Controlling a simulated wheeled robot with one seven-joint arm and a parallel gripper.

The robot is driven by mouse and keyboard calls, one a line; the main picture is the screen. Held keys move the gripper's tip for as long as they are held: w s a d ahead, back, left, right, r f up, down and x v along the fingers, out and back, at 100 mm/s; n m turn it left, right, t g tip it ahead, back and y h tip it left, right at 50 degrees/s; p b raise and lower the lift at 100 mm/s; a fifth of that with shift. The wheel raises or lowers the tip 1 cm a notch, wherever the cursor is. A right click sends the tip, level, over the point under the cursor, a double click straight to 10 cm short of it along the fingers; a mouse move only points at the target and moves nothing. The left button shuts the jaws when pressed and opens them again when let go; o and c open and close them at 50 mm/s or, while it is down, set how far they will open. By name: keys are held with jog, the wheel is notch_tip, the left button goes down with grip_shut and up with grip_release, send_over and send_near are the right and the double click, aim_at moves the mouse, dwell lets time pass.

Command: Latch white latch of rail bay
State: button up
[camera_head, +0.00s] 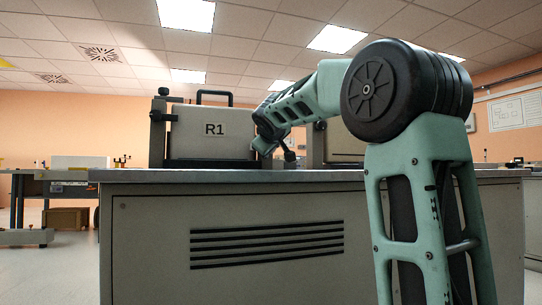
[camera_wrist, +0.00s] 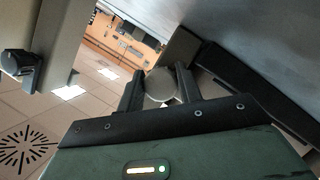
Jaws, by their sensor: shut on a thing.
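My gripper (camera_head: 285,152) is at the right side of this box, partly hidden behind my own arm. In the wrist view, the two dark fingers of my gripper (camera_wrist: 160,85) are closed on a round pale-grey knob (camera_wrist: 160,84). The knob looks like the latch, but its white colour is not clear. Whether it is latched cannot be told. In the head view the knob is hidden.
The grey bench (camera_head: 150,240) has a vented front and fills the lower middle. A second pale unit (camera_head: 343,143) stands behind my arm. Open floor (camera_head: 50,270) lies at the left.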

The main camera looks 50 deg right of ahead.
dwell(0.5)
jog(key=o, duration=1)
jog(key=b+v, duration=0.5)
jog(key=v, duration=1.2)
jog(key=shift+s+a, duration=0.1)
jog(key=shift+a, duration=0.1)
